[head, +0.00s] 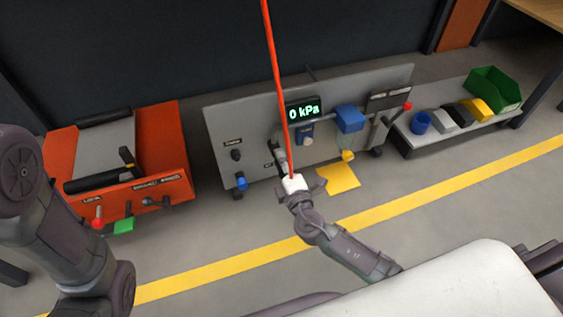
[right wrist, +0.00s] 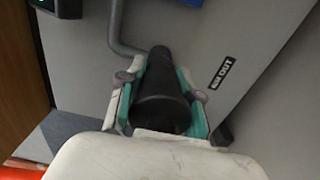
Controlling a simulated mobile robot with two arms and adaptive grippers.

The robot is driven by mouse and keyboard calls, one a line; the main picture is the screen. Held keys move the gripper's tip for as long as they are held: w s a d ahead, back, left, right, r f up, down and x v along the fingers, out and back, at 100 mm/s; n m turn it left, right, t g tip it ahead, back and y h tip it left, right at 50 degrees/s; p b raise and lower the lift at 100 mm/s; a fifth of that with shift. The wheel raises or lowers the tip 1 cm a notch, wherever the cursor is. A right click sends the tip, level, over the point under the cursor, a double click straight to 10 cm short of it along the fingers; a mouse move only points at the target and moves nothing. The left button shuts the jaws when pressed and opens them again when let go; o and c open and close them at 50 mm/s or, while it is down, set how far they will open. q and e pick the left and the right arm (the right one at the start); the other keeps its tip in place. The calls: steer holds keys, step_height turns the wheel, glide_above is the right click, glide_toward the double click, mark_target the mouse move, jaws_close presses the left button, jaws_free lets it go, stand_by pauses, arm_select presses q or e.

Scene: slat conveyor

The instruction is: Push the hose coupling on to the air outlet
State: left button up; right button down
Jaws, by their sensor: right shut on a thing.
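My right gripper (head: 285,168) is in front of the grey panel (head: 250,120). It is shut on the hose coupling, a black cylinder (right wrist: 160,95) that lies between its teal finger pads in the right wrist view. The red hose (head: 275,60) runs down from above to the gripper in the head view. The display (head: 304,111) reads 0 kPa. My left arm shows at the left, its gripper out of view.
A blue box-shaped unit (head: 349,118) and a red-tipped lever (head: 407,106) are on the panel's right part. An orange unit (head: 160,150) stands at the left. A low bench (head: 425,137) with a green bin (head: 494,89) stands right. A yellow sheet (head: 339,179) lies on the floor.

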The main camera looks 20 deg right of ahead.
steer(key=shift+w, duration=0.2)
steer(key=c, duration=0.7)
jaws_free()
steer(key=shift+s, duration=0.1)
steer(key=s, duration=0.7)
steer(key=shift+s, duration=0.2)
steer(key=shift+d, duration=0.1)
